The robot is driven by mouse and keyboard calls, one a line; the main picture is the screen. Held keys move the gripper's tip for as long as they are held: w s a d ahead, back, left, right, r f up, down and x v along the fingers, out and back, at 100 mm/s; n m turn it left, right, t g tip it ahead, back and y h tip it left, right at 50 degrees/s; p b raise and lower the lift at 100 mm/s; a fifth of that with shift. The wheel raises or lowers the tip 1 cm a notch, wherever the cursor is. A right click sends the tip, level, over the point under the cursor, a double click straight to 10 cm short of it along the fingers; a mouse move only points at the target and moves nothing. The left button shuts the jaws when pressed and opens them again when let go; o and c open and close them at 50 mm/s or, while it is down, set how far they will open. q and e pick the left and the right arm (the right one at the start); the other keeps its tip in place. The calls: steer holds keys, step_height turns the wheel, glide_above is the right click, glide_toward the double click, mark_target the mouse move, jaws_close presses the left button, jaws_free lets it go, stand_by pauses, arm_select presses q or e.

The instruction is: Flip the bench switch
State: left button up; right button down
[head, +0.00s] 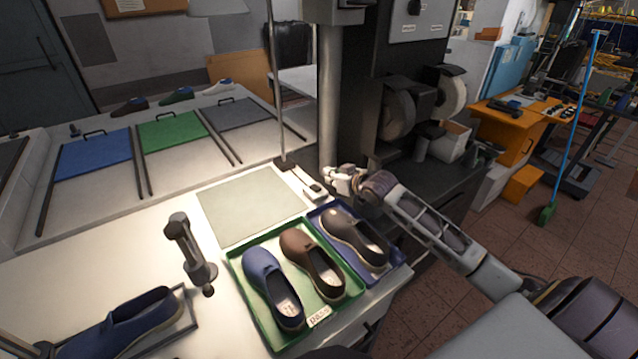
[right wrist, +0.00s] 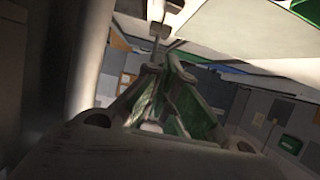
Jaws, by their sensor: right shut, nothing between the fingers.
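The bench switch appears to be the slim pale box (head: 302,181) with a darker part at its near end, on the white bench beside the lamp's foot. My right gripper (head: 331,176) is just right of the box's near end, shut and empty. I cannot tell whether it touches the box. The state of the switch is too small to read. My left gripper is not in view.
A green tray (head: 249,287) holds a blue and a brown shoe. A blue tray (head: 395,264) holds a dark shoe. A lamp pole (head: 276,90) and a grinding machine (head: 398,110) stand close to my right gripper. A grey mat (head: 248,207) lies bare.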

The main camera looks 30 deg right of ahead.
glide_above(317, 188)
steer(key=shift+s+f, duration=0.2)
steer(key=shift+f, duration=0.55)
steer(key=shift+s+f, duration=0.2)
steer(key=shift+f, duration=0.55)
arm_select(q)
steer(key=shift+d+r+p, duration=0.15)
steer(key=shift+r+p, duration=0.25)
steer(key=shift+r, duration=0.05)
arm_select(e)
steer(key=shift+s+f, duration=0.15)
steer(key=shift+f, duration=0.85)
steer(key=shift+s+f, duration=0.1)
steer(key=shift+f, duration=0.9)
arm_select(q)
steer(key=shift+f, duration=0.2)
arm_select(e)
steer(key=shift+f, duration=0.2)
steer(key=shift+s+f+t+b, duration=0.25)
steer(key=shift+f+t+b, duration=0.2)
steer(key=shift+b, duration=0.25)
steer(key=shift+d+r, duration=0.1)
steer(key=shift+r, duration=0.1)
steer(key=shift+w+r, duration=0.15)
steer(key=shift+w, duration=0.15)
steer(key=shift+w+r, duration=0.2)
steer(key=shift+w, duration=0.25)
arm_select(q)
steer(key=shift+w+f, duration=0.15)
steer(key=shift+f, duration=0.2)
